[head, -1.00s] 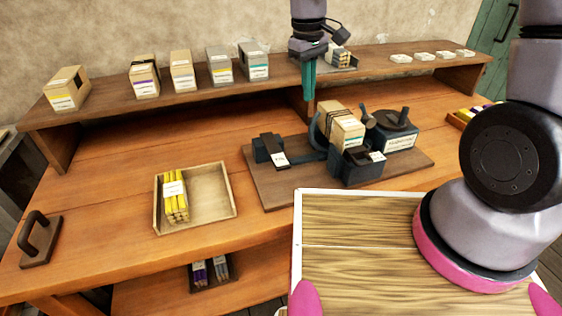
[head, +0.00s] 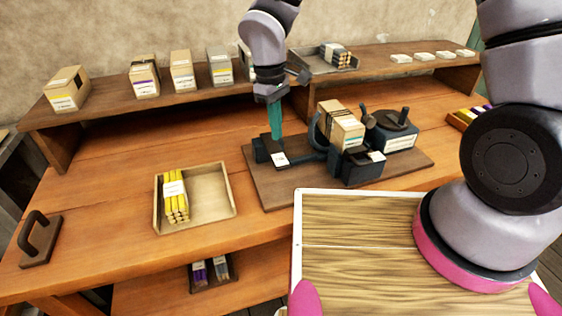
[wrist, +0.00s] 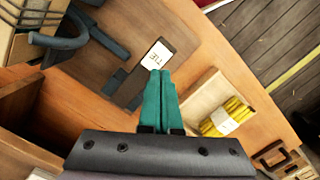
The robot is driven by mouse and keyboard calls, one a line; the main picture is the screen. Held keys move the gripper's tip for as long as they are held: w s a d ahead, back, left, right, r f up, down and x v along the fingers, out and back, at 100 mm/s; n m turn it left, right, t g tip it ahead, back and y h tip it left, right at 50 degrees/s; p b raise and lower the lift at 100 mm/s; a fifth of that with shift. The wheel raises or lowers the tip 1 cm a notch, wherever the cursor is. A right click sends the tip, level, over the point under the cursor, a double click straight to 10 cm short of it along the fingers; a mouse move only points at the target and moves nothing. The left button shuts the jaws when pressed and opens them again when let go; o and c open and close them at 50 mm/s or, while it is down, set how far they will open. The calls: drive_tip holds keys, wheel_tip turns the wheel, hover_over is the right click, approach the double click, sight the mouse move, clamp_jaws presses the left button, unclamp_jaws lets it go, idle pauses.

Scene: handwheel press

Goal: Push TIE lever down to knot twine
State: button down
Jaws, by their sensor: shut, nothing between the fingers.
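The TIE lever (head: 279,158) is a dark lever with a white label at the left end of the machine's wooden base (head: 263,190). In the wrist view its label reads TIE (wrist: 157,55). My gripper (head: 276,137) is shut and empty, with teal fingers pointing down at the lever. In the wrist view the closed fingertips (wrist: 159,73) are right beside the label; I cannot tell whether they touch it. A tan box (head: 348,127) with dark twine around it stands in the machine, next to a curved dark arm (head: 316,132).
A wooden tray (head: 213,190) with yellow sticks (head: 175,197) lies to the left. A dark handled crank unit (head: 396,132) stands right of the box. Several boxes (head: 181,71) line the raised shelf behind.

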sight(279, 161)
drive_tip(key=f, duration=0.6)
drive_tip(key=shift+s+d+f, duration=0.2)
drive_tip(key=shift+d, duration=0.1)
drive_tip(key=shift+f, duration=2.25)
drive_tip(key=shift+w+a+r, duration=0.3)
drive_tip(key=shift+w+a, duration=0.1)
drive_tip(key=shift+a, duration=0.3)
drive_tip(key=shift+w+a+r, duration=0.25)
drive_tip(key=shift+w+a, duration=0.15)
drive_tip(key=shift+a, duration=0.25)
